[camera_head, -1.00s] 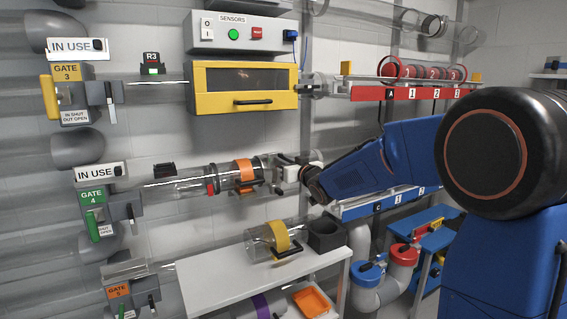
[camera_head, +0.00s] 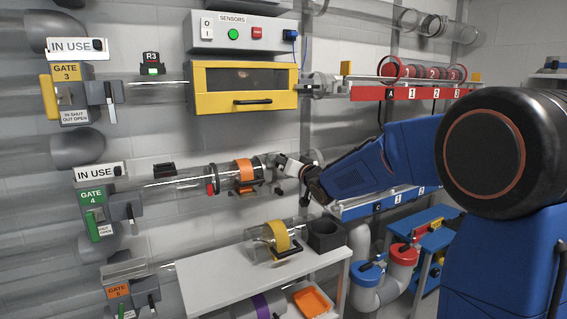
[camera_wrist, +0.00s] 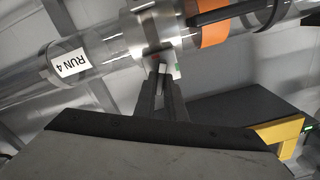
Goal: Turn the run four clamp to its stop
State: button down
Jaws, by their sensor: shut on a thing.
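The run four tube is clear and carries a white RUN 4 label (camera_wrist: 72,64) in the wrist view. A pale metal clamp collar (camera_wrist: 150,42) sits around it, between the label and an orange band (camera_wrist: 214,28). My gripper (camera_wrist: 162,72) is below the collar, its dark fingers shut on a small clamp handle (camera_wrist: 163,69). In the head view my gripper (camera_head: 280,166) is at the right end of the tube, right of the orange band (camera_head: 243,174). The clamp is largely hidden there by my gripper.
Gate 4 (camera_head: 92,208) stands at the left of this run. A yellow-framed box (camera_head: 243,88) hangs above. A blue rack (camera_head: 380,205) lies right, under my arm.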

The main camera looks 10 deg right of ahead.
jog(key=m, duration=1.3)
jog(key=shift+d+f, duration=0.15)
jog(key=shift+f, duration=0.15)
dwell(0.3)
jog(key=c, duration=1.8)
grip_release()
jog(key=v, duration=1.7)
jog(key=shift+s, duration=0.15)
